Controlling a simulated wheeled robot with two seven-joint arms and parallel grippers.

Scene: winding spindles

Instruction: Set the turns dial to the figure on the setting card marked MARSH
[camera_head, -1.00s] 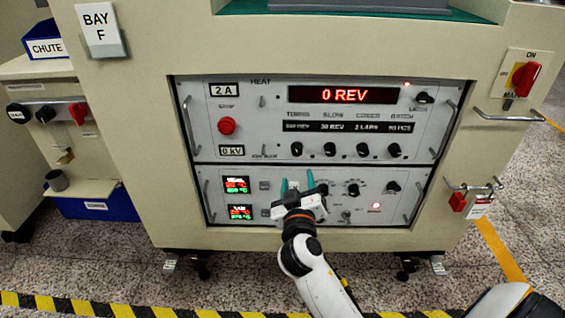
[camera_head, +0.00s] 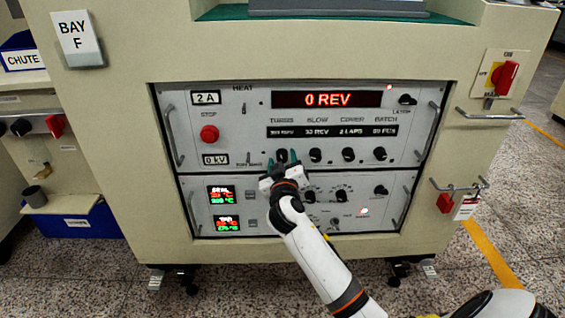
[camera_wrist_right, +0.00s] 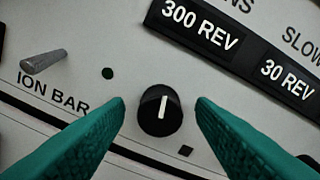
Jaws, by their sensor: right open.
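The turns dial (camera_wrist_right: 160,112) is a black round knob with a white pointer line, upright with a slight lean. In the head view the dial (camera_head: 282,154) sits under the TURNS label at the left of a row of knobs. The small display (camera_wrist_right: 199,27) above it reads 300 REV. My right gripper (camera_head: 281,160) is open, its teal fingers on either side of the dial. In the right wrist view a gap shows between each fingertip and the dial. No card marked MARSH can be made out. My left gripper is not in view.
A toggle lever (camera_wrist_right: 45,61) marked ION BAR is left of the dial. The SLOW knob (camera_head: 315,155) is close on the right. The large red display (camera_head: 327,99) reads 0 REV. A red STOP button (camera_head: 209,133) is further left. A lower panel (camera_head: 245,225) carries two small readouts.

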